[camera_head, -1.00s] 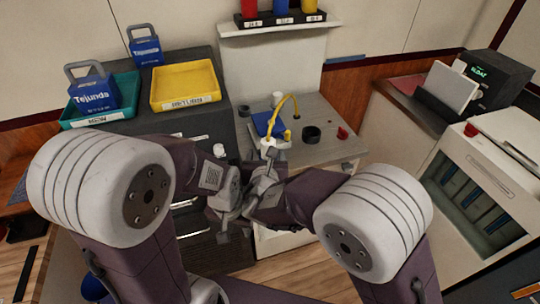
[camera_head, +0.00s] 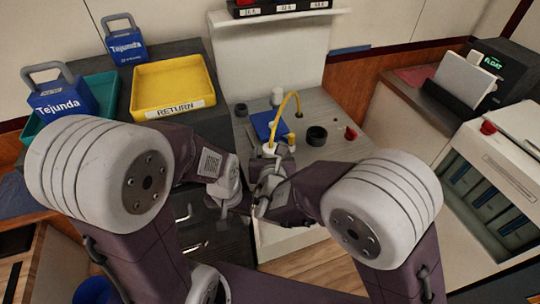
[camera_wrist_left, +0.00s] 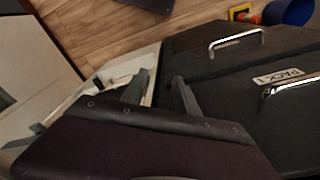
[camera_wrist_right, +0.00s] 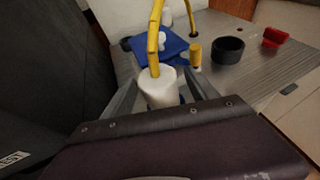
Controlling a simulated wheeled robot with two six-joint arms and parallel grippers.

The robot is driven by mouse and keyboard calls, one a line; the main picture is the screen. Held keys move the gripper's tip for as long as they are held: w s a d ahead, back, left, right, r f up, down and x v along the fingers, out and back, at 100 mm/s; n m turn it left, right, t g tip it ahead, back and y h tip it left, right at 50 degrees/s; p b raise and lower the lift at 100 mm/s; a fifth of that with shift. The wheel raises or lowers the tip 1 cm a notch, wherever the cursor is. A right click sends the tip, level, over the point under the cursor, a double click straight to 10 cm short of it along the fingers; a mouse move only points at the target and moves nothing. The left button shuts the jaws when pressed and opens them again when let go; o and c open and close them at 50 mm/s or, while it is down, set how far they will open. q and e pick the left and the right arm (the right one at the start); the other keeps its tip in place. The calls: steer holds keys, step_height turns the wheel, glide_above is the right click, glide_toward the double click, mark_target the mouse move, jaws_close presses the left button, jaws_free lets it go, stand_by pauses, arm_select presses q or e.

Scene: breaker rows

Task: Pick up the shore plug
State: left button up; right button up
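The shore plug (camera_head: 277,149) is a white cylinder with a yellow cable arching from its top. It stands at the near edge of the grey worktop. In the right wrist view the plug (camera_wrist_right: 159,88) lies between the two fingers of my right gripper (camera_wrist_right: 160,82), with gaps visible beside it; its lower part is hidden by my wrist. My right gripper (camera_head: 266,178) is open, just in front of the plug in the head view. My left gripper (camera_head: 232,204) is open and empty, lower and to the left, near the dark drawer cabinet; it also shows in the left wrist view (camera_wrist_left: 160,78).
The grey worktop (camera_head: 340,146) carries a blue piece (camera_head: 265,124), a black ring (camera_head: 316,136) and a red piece (camera_head: 351,133). A yellow return tray (camera_head: 172,88) and blue Tejunda blocks (camera_head: 62,98) stand left. A breaker cabinet (camera_head: 490,170) stands right.

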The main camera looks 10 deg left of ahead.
mark_target(271, 147)
steer(key=shift+s+d+r, duration=0.15)
steer(key=shift+s+r, duration=0.1)
steer(key=shift+s, duration=0.15)
steer(key=c, duration=0.5)
steer(key=shift+f, duration=0.1)
steer(key=c, duration=0.5)
steer(key=shift+w+a+f, duration=0.2)
steer(key=shift+w+a, duration=0.05)
steer(key=shift+w, duration=0.1)
jaws_close()
steer(key=shift+s+d, duration=0.1)
steer(key=shift+r, duration=0.35)
step_height(271, 147, up, 3)
steer(key=shift+r+p, duration=0.1)
steer(key=shift+p, duration=0.35)
steer(key=w+d+r+b, duration=0.1)
steer(key=d+r, duration=0.6)
steer(key=d, duration=0.4)
steer(key=shift+d+r, duration=0.15)
steer(key=shift+d, duration=0.15)
